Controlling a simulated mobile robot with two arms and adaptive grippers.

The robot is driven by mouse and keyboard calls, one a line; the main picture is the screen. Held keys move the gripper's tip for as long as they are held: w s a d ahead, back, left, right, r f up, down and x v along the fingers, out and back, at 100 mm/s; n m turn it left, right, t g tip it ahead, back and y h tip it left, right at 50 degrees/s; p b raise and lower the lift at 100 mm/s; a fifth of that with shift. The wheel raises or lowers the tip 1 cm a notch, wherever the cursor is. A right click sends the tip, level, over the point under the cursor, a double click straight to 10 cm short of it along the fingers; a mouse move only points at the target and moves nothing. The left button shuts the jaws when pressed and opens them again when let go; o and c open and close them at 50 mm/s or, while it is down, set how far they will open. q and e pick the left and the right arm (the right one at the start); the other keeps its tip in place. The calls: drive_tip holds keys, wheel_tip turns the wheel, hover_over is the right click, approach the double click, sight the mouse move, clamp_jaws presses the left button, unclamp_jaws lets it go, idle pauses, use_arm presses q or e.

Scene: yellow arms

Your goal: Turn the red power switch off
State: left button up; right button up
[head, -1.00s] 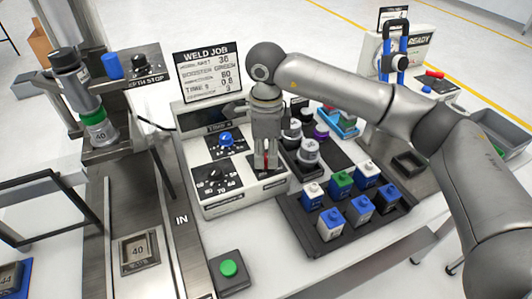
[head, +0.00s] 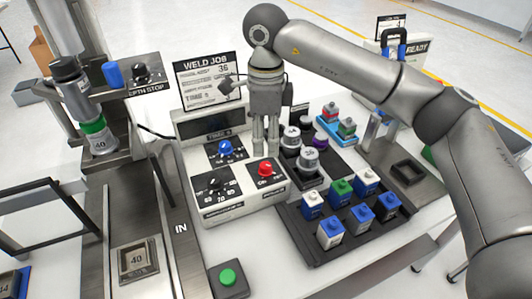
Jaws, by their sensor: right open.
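The red power switch (head: 265,169) is a round red knob on a black plate at the front right of the white control box (head: 232,205). Its marker's setting is too small to read. My right gripper (head: 266,150) points down just above and behind the knob in the picture, its fingers open and apart from it. Nothing shows between the fingers. My left gripper is not in view.
A blue knob (head: 225,148) and a black dial (head: 215,185) share the box. A weld job sign (head: 208,82) stands behind. A black tray (head: 318,250) of several blocks lies to the right, and a green button (head: 228,277) is in front.

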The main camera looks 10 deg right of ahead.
drive_tip(key=shift+r, duration=2.2)
